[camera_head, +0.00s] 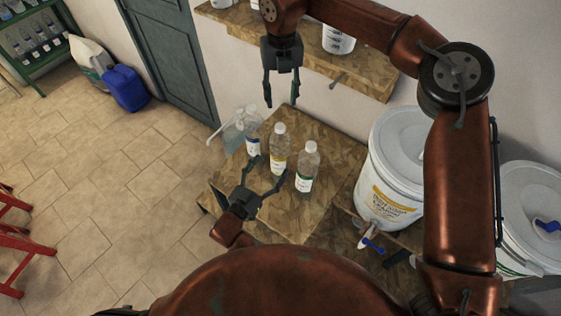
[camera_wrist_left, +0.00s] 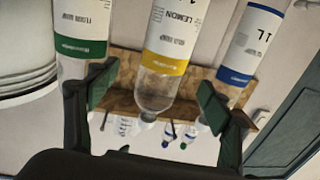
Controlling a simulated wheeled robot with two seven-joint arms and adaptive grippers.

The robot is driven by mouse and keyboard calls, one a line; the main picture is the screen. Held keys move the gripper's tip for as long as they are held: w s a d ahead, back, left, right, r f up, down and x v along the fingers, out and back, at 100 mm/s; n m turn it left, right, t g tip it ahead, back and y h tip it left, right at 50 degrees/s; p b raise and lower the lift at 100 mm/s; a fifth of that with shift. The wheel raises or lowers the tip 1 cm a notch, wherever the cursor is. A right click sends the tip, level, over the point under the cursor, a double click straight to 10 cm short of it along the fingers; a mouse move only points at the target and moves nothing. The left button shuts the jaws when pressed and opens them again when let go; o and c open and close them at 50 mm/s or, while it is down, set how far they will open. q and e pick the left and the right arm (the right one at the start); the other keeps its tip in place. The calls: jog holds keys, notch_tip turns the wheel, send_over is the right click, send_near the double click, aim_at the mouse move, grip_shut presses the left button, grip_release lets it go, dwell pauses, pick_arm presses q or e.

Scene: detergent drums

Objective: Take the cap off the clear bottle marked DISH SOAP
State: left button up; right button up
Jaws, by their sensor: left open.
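Three clear capped bottles stand upright on the wooden bench (camera_head: 318,140): blue-banded (camera_head: 252,134), yellow-banded (camera_head: 278,148) and green-banded (camera_head: 306,168). In the left wrist view they appear upside down. There the yellow-banded bottle (camera_wrist_left: 156,92) reads LEMON above smaller print I cannot read surely; the green-banded (camera_wrist_left: 84,70) is at left, the blue-banded (camera_wrist_left: 243,60) at right. A pale cap (camera_head: 279,128) tops the yellow-banded bottle. My left gripper (camera_head: 268,168) is open and empty, its fingers towards that bottle's lower part. My right gripper (camera_head: 281,92) is open and empty, above and behind the bottles.
A clear pump bottle (camera_head: 233,138) stands left of the three bottles. A white drum (camera_head: 386,178) stands close on the right, with another (camera_head: 530,215) beyond it. A wall shelf (camera_head: 310,48) is behind my right gripper. The bench front is partly clear.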

aim_at(275, 163)
pick_arm(q)
jog(key=f, duration=0.1)
jog(key=f+b, duration=0.2)
jog(key=f, duration=0.1)
jog(key=shift+w+a, duration=0.2)
jog(key=shift+w, duration=0.1)
pick_arm(e)
jog(key=f, duration=0.3)
jog(key=w+f, duration=0.1)
jog(key=shift+a+f, duration=0.15)
jog(key=shift+a, duration=0.1)
pick_arm(q)
jog(key=shift+w+d, duration=0.25)
jog(key=shift+w, duration=0.05)
pick_arm(e)
jog(key=shift+s, duration=0.15)
pick_arm(q)
jog(key=shift+x, duration=3.45)
jog(key=shift+c, duration=0.6)
pick_arm(e)
jog(key=shift+d, duration=0.1)
